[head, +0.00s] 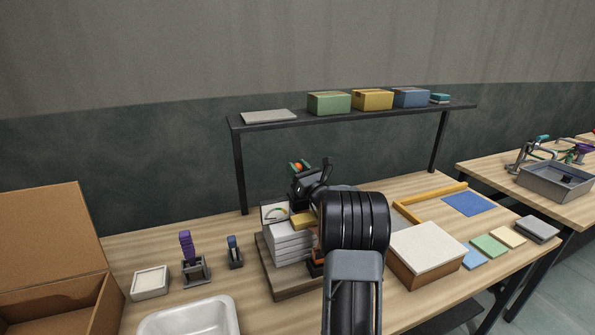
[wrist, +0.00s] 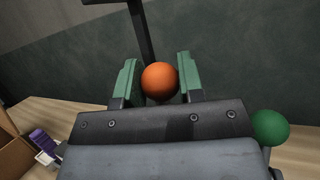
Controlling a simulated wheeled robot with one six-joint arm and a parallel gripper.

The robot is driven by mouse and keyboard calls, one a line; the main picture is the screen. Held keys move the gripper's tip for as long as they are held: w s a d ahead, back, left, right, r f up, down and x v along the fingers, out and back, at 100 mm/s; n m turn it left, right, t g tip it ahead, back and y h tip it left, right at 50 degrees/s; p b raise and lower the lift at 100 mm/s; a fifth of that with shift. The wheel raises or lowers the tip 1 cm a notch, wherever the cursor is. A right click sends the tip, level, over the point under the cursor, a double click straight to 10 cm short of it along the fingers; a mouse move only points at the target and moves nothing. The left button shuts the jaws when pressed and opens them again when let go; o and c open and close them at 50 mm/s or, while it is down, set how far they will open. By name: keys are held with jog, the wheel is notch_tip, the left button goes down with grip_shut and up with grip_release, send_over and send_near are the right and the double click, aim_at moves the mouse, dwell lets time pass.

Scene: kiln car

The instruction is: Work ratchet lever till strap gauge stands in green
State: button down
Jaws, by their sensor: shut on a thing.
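My gripper (head: 299,169) is raised at the back of the loaded car. Its green fingers are shut on an orange ball knob (wrist: 159,80), which sits between them in the wrist view; I take it as the ratchet lever's end. The lever below the knob is mostly hidden. A green ball (wrist: 269,127) shows at the right of the wrist view. The strap gauge (head: 275,212) is a pale dial with a coloured arc at the stack's top left; its needle is too small to read. White slabs (head: 288,243) are stacked on a wooden base (head: 290,291). My arm hides the stack's right side.
A shelf (head: 385,112) with several boxes spans behind the car. Left are a white tub (head: 190,318), a small tray (head: 150,282) and a purple-handled tool (head: 187,245). A white-topped box (head: 427,248) stands close on the right.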

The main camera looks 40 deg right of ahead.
jog(key=c, duration=0.7)
grip_release()
jog(key=shift+c, duration=0.2)
jog(key=shift+s, duration=0.1)
jog(key=b+v, duration=0.2)
jog(key=v, duration=1)
jog(key=shift+s+d+f+b, duration=0.1)
jog(key=shift+s+b, duration=0.1)
jog(key=shift+b, duration=0.15)
jog(key=shift+s+f, duration=0.2)
jog(key=shift+s, duration=0.4)
